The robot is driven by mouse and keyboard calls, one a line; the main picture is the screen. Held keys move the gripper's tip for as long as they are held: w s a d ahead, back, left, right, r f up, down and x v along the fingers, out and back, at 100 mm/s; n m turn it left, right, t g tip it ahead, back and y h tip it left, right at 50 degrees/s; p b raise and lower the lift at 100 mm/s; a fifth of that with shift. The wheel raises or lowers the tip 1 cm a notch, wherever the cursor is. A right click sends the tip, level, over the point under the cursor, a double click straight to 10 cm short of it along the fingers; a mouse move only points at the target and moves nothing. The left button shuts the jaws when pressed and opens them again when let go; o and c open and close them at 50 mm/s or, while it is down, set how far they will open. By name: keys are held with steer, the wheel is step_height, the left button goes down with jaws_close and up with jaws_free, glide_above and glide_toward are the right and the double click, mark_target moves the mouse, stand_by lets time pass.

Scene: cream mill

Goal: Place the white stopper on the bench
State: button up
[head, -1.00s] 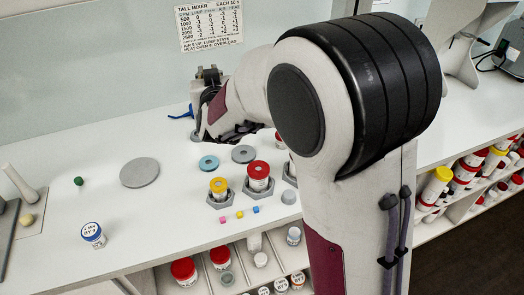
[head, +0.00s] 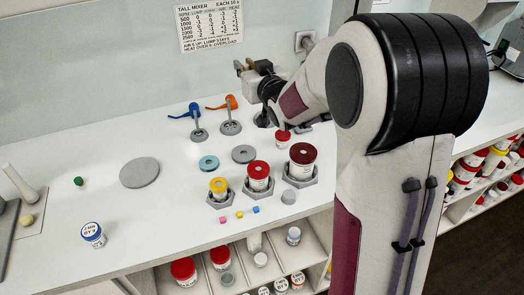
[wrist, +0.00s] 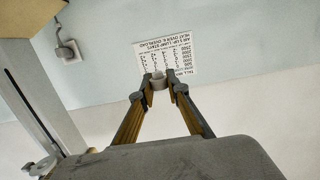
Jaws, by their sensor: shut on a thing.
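My gripper (wrist: 163,88) is shut on a small pale grey-white piece, seemingly the white stopper (wrist: 157,80), held between the fingertips in the wrist view. In the head view my gripper (head: 243,68) is raised near the back wall, above the bench (head: 110,210), pointing left. The stopper is too small to make out clearly there. The bench is a long white top, with bare areas at the left and front.
Blue (head: 196,122) and orange (head: 231,115) handled stands are close below my gripper. Yellow- (head: 219,188), red- (head: 259,175) and dark-red-lidded jars (head: 302,160) stand in hexagonal holders.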

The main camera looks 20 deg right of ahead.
steer(key=s+d+f+n+y, duration=0.1)
steer(key=s+d+f, duration=0.15)
steer(key=d, duration=0.45)
steer(key=n+y, duration=0.2)
steer(key=y, duration=0.1)
glide_above(330, 165)
step_height(330, 165, down, 10)
steer(key=shift+w+f+g, duration=0.1)
steer(key=shift+f+g, duration=0.2)
steer(key=shift+f, duration=0.95)
steer(key=shift+f, duration=0.1)
steer(key=shift+f, duration=2.8)
steer(key=shift+f, duration=2.1)
